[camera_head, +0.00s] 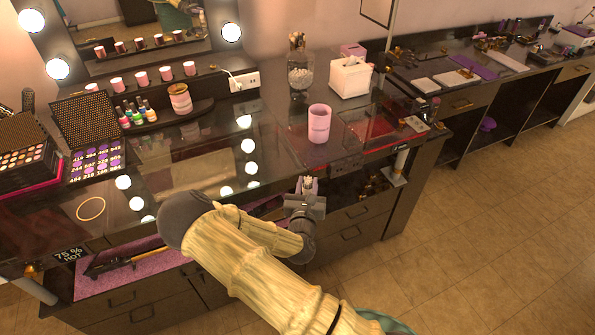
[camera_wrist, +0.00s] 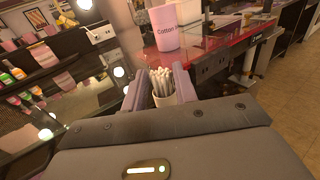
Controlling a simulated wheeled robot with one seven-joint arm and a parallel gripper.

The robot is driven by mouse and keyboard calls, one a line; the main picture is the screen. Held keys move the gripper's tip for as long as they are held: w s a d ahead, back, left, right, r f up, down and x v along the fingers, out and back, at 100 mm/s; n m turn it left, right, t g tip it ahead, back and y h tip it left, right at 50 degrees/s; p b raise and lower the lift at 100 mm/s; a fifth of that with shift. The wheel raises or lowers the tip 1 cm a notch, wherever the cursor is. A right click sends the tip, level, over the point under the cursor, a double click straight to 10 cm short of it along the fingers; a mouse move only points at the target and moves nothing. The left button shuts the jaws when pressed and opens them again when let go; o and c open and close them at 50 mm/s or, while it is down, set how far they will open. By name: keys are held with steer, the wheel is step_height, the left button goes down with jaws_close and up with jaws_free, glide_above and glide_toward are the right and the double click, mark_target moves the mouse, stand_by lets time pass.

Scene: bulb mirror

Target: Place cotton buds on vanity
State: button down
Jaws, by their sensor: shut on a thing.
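My gripper (camera_head: 307,190) is shut on the cotton buds (camera_wrist: 161,80), a bundle of white sticks in a small pale cup, seen between the two fingers in the wrist view. In the head view the buds (camera_head: 308,181) show only as a small light patch at the fingertips. The gripper is at the front edge of the dark glossy vanity (camera_head: 280,143); whether the cup touches anything below cannot be told. A pink cup with lettering starting "Cotton" (camera_wrist: 165,28) stands upright on the vanity beyond the gripper, and also shows in the head view (camera_head: 319,123).
A tissue box (camera_head: 350,78) and a glass jar (camera_head: 299,72) stand behind the pink cup. Palettes (camera_head: 92,130) and nail polish bottles (camera_head: 138,110) are at left. The lit mirror (camera_head: 140,30) rises at the back. Bare tabletop lies left of the pink cup.

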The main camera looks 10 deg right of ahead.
steer(key=s+d+f+n+y, duration=0.2)
steer(key=s+d+f+y, duration=0.1)
steer(key=f, duration=0.5)
steer(key=shift+s+d+f+n+t+y, duration=0.3)
steer(key=shift+f+n+y, duration=0.1)
steer(key=shift+y, duration=0.3)
